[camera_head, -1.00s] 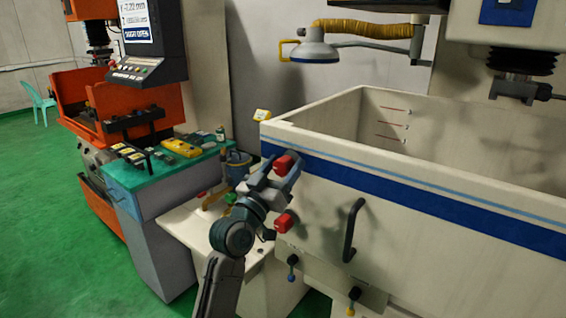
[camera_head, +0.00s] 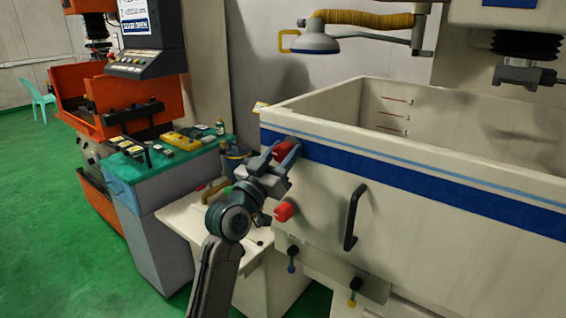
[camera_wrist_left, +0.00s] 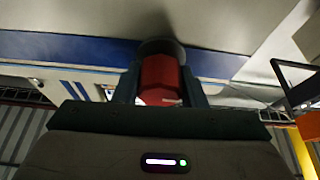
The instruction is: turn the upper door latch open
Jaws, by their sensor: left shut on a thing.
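The upper door latch, a red knob (camera_head: 283,150), sits near the left end of the blue stripe on the cream tank door (camera_head: 410,205). My left gripper (camera_head: 279,158) is shut on this red latch. In the left wrist view the red latch (camera_wrist_left: 159,80) lies between the two dark fingers, with a dark round base behind it. A lower red latch (camera_head: 285,211) sits below it on the same door edge, apart from the gripper. My right gripper is not in view.
A black door handle (camera_head: 353,218) stands out to the right of the latches. Below are small valves with blue (camera_head: 292,260) and yellow knobs (camera_head: 353,291). A green-topped cart (camera_head: 165,160) with tools stands left. A lamp (camera_head: 315,42) hangs above the tank.

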